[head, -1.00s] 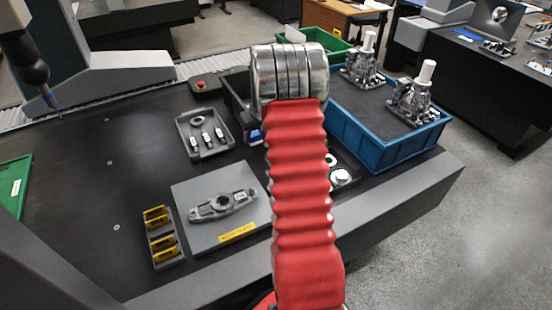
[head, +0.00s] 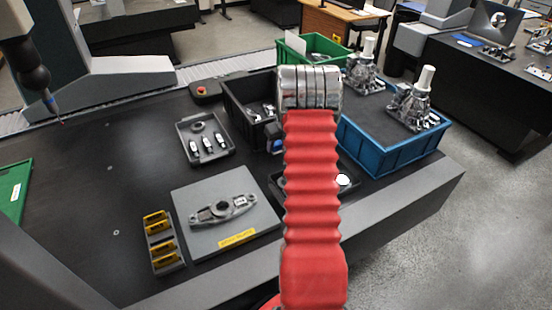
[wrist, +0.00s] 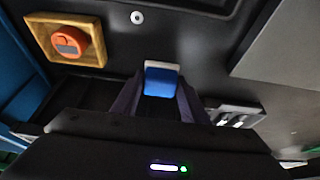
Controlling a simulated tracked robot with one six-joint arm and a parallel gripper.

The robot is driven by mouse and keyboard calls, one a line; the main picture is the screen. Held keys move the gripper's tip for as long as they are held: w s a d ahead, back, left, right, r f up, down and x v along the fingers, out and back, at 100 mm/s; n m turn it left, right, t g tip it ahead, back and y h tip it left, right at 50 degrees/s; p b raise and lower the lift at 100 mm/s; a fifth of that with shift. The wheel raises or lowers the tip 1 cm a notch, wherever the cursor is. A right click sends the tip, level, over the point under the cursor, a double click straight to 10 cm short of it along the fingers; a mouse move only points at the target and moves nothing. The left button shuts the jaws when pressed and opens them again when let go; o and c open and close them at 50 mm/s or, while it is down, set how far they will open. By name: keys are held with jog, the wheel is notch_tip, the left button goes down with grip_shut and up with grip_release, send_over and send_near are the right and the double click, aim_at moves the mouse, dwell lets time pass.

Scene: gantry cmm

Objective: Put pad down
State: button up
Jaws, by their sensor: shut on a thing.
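The pad (wrist: 161,80), blue with a pale strip along one edge, is held between the two dark fingers of my gripper (wrist: 158,96) in the wrist view. It appears to be above a dark surface; I cannot tell whether it touches it. In the head view my red arm hides most of the gripper. A small blue patch (head: 276,146) shows at the arm's left side; I cannot tell if it is the pad.
The wrist view shows an orange round part in a wooden tray (wrist: 38,26). The head view shows a grey plate (head: 193,237) with a metal part, a small tool tray (head: 184,127), a black bin (head: 233,105), a blue crate (head: 385,156) and a yellow-slotted holder (head: 176,266).

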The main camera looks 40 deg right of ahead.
aim_at(275, 160)
jog(key=shift+f, duration=1.25)
jog(key=shift+f, duration=1.9)
jog(key=o, duration=1)
jog(key=shift+o, duration=0.2)
jog(key=v, duration=1.2)
